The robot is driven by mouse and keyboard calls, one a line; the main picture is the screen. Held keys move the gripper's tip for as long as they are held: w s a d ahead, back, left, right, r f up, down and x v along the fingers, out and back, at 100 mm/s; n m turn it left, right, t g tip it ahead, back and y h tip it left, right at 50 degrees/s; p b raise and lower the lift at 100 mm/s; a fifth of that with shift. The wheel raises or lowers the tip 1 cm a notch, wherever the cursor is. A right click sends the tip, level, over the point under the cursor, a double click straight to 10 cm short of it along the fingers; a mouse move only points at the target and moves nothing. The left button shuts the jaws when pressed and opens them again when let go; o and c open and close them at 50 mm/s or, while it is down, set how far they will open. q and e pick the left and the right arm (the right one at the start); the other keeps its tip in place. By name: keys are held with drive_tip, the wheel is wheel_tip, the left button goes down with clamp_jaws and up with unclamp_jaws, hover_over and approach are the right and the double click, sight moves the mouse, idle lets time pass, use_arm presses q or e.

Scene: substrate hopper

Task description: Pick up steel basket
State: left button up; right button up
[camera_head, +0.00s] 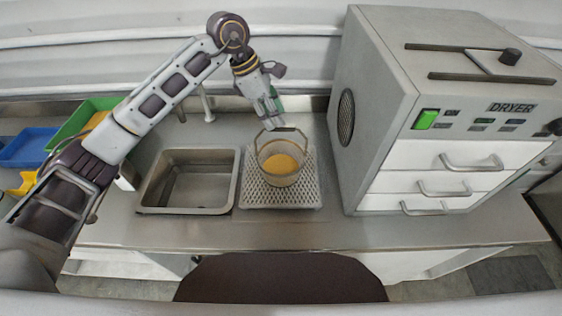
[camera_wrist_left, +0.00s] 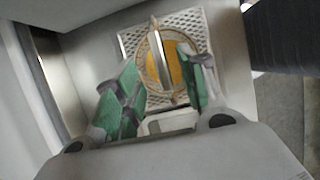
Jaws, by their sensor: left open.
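The steel basket (camera_head: 281,167) stands on a perforated metal tray (camera_head: 255,200) on the counter, with yellow-orange material inside and its handle raised. In the left wrist view the basket (camera_wrist_left: 180,68) lies just beyond my fingertips, its handle bar running between the two green-padded fingers. My left gripper (camera_head: 272,118) is above the basket, near the top of the handle; in the left wrist view the left gripper (camera_wrist_left: 160,85) is open. Whether a finger touches the handle I cannot tell. My right gripper is not seen clearly in either view.
A sink (camera_head: 187,180) with a tap (camera_head: 205,103) is left of the tray. A grey dryer (camera_head: 380,100) with several drawers stands close on the right. Green (camera_head: 83,120) and blue (camera_head: 28,147) bins sit at far left. The front counter strip is clear.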

use_arm(q)
drive_tip(key=shift+d+f, duration=0.1)
drive_tip(key=shift+f, duration=0.05)
drive_tip(key=shift+d+f, duration=0.1)
drive_tip(key=shift+f, duration=0.1)
drive_tip(key=shift+p+x, duration=0.75)
drive_tip(key=shift+x, duration=1.4)
clamp_jaws()
